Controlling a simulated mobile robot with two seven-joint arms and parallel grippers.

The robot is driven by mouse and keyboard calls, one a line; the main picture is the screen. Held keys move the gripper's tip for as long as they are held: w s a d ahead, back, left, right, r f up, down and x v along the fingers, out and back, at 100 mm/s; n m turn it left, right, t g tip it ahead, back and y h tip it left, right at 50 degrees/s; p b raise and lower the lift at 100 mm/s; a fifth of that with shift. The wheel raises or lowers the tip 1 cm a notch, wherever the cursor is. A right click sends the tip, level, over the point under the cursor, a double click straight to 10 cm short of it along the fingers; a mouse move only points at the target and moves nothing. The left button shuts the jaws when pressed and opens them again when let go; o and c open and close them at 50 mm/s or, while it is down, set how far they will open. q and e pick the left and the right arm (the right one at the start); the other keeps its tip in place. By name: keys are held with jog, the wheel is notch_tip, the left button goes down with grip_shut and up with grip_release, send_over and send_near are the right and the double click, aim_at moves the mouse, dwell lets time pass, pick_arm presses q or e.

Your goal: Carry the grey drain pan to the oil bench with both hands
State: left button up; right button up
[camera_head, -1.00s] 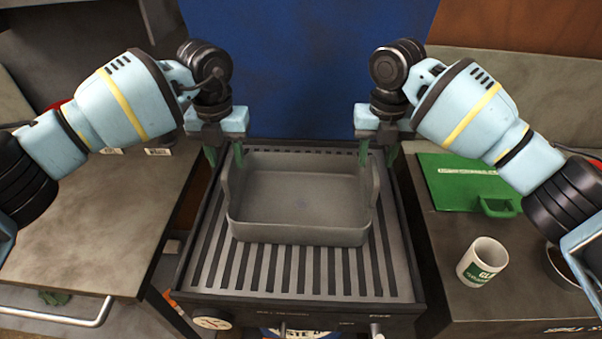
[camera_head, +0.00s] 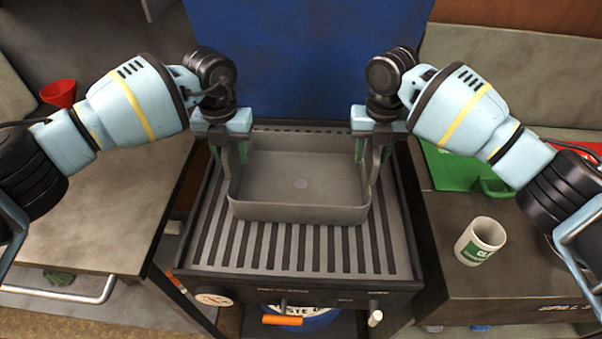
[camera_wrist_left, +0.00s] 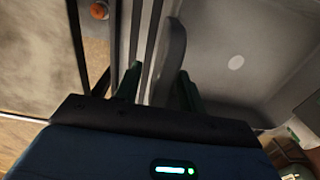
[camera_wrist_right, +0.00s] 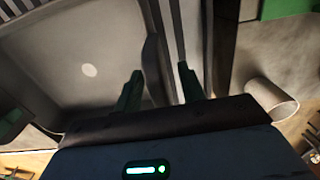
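The grey drain pan (camera_head: 300,213) sits level on the slatted top of a stand, empty, with an upright tab handle at each side. My left gripper (camera_head: 229,152) is at the left handle. In the left wrist view its green fingers (camera_wrist_left: 158,88) stand on both sides of that handle (camera_wrist_left: 172,50), with gaps showing. My right gripper (camera_head: 376,150) is at the right handle. In the right wrist view its fingers (camera_wrist_right: 162,88) straddle that handle (camera_wrist_right: 154,62), with a clear gap on the outer side. I cannot tell which surface is the oil bench.
The slatted stand (camera_head: 290,256) has knobs on its front and a drum (camera_head: 310,316) below. A bare bench (camera_head: 95,215) is at left, a red funnel (camera_head: 59,93) behind it.

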pick_arm(q)
jog(key=shift+f, duration=1)
pick_arm(e)
jog(key=shift+f, duration=1)
pick_arm(q)
jog(key=shift+c, duration=0.4)
pick_arm(e)
jog(key=shift+c, duration=0.4)
pick_arm(q)
grip_shut()
pick_arm(e)
grip_shut()
